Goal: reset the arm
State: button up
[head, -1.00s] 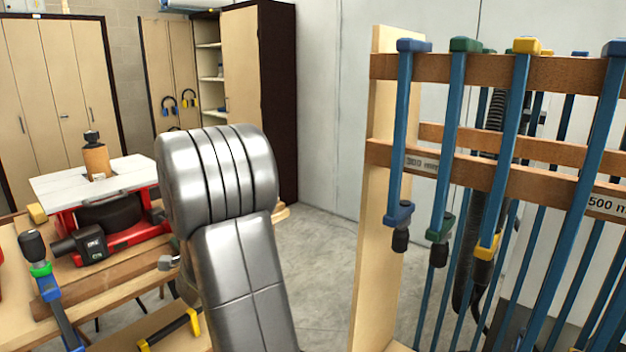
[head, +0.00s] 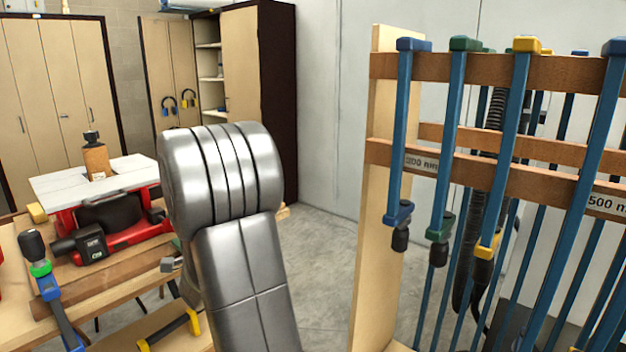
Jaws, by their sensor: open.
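My own silver arm rises in the middle of the head view, with a ribbed, rounded joint on top and a smooth link below. It hides what is behind it. My gripper's jaws cannot be made out. A small grey metal part shows at the left edge of the arm, too little of it to tell what it is.
A wooden rack (head: 385,200) with several blue bar clamps (head: 447,140) stands close on the right. On the left, a wooden bench (head: 20,262) holds a red-and-black machine (head: 118,217), a white board (head: 60,184) and a clamp (head: 42,268). Cabinets (head: 60,90) stand behind. Concrete floor (head: 320,250) shows between.

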aim_at(170, 226)
jog(key=x, duration=0.3)
jog(key=shift+w+a, duration=0.25)
jog(key=shift+a, duration=0.05)
jog(key=shift+w+a, duration=0.25)
jog(key=shift+s+d+n, duration=0.1)
jog(key=shift+n, duration=0.9)
jog(key=n, duration=0.7)
jog(key=shift+p, duration=0.35)
jog(key=n+p, duration=0.3)
jog(key=n, duration=0.2)
jog(key=shift+n+p, duration=0.3)
jog(key=shift+n, duration=0.1)
jog(key=shift+n+p, duration=1.35)
jog(key=shift+n, duration=0.15)
jog(key=shift+f, duration=0.1)
jog(key=shift+d, duration=0.2)
